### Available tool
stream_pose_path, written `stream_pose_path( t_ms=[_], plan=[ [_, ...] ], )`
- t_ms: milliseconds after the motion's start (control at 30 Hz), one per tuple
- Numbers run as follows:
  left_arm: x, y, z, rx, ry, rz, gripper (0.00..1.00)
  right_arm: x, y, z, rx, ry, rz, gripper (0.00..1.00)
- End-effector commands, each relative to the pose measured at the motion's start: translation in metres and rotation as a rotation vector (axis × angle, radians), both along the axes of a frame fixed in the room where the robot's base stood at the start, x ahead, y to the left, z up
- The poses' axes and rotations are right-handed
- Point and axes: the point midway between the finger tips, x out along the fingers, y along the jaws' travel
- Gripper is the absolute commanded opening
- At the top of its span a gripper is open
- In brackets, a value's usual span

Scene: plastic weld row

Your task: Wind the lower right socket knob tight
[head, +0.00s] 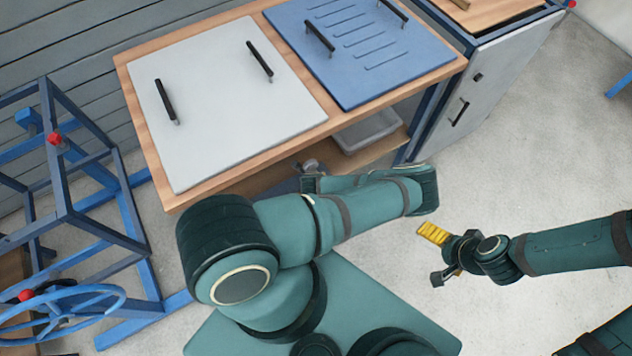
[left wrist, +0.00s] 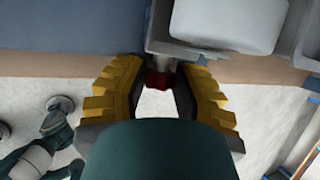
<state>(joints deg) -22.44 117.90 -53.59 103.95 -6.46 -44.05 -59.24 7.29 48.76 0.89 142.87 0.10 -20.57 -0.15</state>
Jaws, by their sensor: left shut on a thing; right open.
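In the left wrist view a small red knob (left wrist: 158,81) sits between the yellow-padded fingers of my left gripper (left wrist: 158,85), which is shut on it. The knob is below a pale grey fitting at the top of the view, and its far side is hidden. In the head view my left arm covers the left gripper and the knob at the workbench's front. My right gripper (head: 433,256) is open and empty, above the floor to the right, apart from the bench.
A wooden workbench (head: 190,199) carries a white panel (head: 220,105) and a blue ribbed panel (head: 375,75), both with black handles. A grey tray (head: 365,135) is on the shelf below. A blue frame (head: 110,235) with red knobs and a handwheel stands left.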

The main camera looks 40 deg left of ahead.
Motion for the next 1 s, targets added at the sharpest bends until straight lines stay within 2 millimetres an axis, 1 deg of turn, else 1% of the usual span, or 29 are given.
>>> stream_pose_path(
  t_ms=[167,200,233,267,567,667,767,867,1000],
  plan=[
    [0.000,-0.001,-0.001,-0.003,0.002,-0.002,0.00,0.000,0.000,0.000,0.000,0.000,0.000,1.00],
    [0.000,-0.001,-0.001,-0.003,0.002,-0.002,0.45,0.000,0.000,0.000,0.000,0.000,0.000,1.00],
    [0.000,-0.001,-0.001,-0.003,0.002,-0.002,0.55,0.000,0.000,0.000,0.000,0.000,0.000,1.00],
    [0.000,-0.001,-0.001,-0.002,0.001,-0.002,0.60,0.000,0.000,0.000,0.000,0.000,0.000,1.00],
    [0.000,-0.001,0.000,-0.001,0.002,-0.001,0.60,0.000,0.000,0.000,0.000,0.000,0.000,1.00],
    [-0.002,-0.002,0.004,0.000,0.002,-0.001,0.60,0.000,0.000,0.000,0.000,0.000,0.000,1.00],
    [-0.006,-0.005,0.014,0.000,0.001,-0.001,0.60,0.000,0.000,0.000,0.000,0.000,0.000,1.00],
    [-0.013,-0.009,0.029,-0.001,0.002,-0.001,0.60,0.000,0.000,0.000,0.000,0.000,0.000,1.00],
    [-0.024,-0.016,0.054,-0.001,0.000,0.000,0.60,0.000,0.000,0.000,0.000,0.000,0.000,1.00]
  ],
)
